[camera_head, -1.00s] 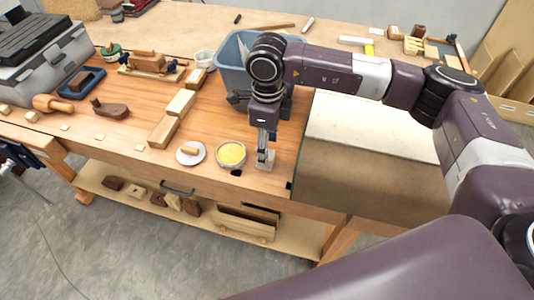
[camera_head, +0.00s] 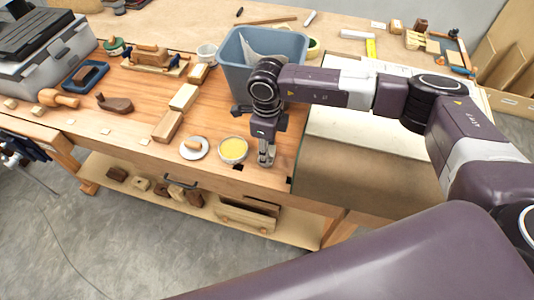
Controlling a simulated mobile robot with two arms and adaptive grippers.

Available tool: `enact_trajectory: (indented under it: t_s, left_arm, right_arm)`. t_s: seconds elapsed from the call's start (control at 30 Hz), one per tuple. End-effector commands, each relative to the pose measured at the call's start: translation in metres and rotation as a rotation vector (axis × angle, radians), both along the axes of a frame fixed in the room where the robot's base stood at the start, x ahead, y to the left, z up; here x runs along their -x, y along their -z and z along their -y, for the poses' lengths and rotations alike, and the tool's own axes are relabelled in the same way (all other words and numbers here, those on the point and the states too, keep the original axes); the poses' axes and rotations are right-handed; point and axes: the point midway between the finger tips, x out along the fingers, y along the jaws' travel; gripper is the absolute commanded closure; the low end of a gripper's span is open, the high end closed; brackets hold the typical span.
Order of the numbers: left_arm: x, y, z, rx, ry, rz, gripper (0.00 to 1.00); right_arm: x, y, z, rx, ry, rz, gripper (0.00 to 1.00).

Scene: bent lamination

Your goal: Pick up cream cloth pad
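A small cream pad (camera_head: 193,145), which looks like the cloth pad, lies on a round white dish (camera_head: 202,154) near the front edge of the workbench. A bowl (camera_head: 233,161) of yellow material stands just right of the dish. My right gripper (camera_head: 266,163) points down close to the bench top, right of the bowl and apart from the pad. Its fingers look close together and are seen nearly edge-on, so I cannot tell their opening. Nothing shows held in them. My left gripper is not in view.
A blue bin (camera_head: 240,72) stands behind my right wrist. Wooden blocks (camera_head: 168,126) lie behind the dish. A cream sheet (camera_head: 350,127) and brown board (camera_head: 350,170) lie under my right arm.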

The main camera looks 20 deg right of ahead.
Motion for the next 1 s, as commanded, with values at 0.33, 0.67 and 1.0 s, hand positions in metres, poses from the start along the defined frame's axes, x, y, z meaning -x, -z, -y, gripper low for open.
enact_trajectory:
  t_s: [0.33, 0.67, 1.0]
  left_arm:
    - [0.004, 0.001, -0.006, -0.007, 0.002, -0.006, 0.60]
    - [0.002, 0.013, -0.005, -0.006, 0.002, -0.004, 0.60]
    - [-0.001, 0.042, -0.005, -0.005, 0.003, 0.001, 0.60]
  right_arm:
    - [0.000, -0.001, 0.000, 0.000, 0.000, 0.001, 0.86]
    - [-0.002, -0.034, -0.001, -0.003, -0.001, 0.007, 0.86]
    - [-0.002, -0.129, -0.001, -0.002, 0.000, 0.007, 0.86]
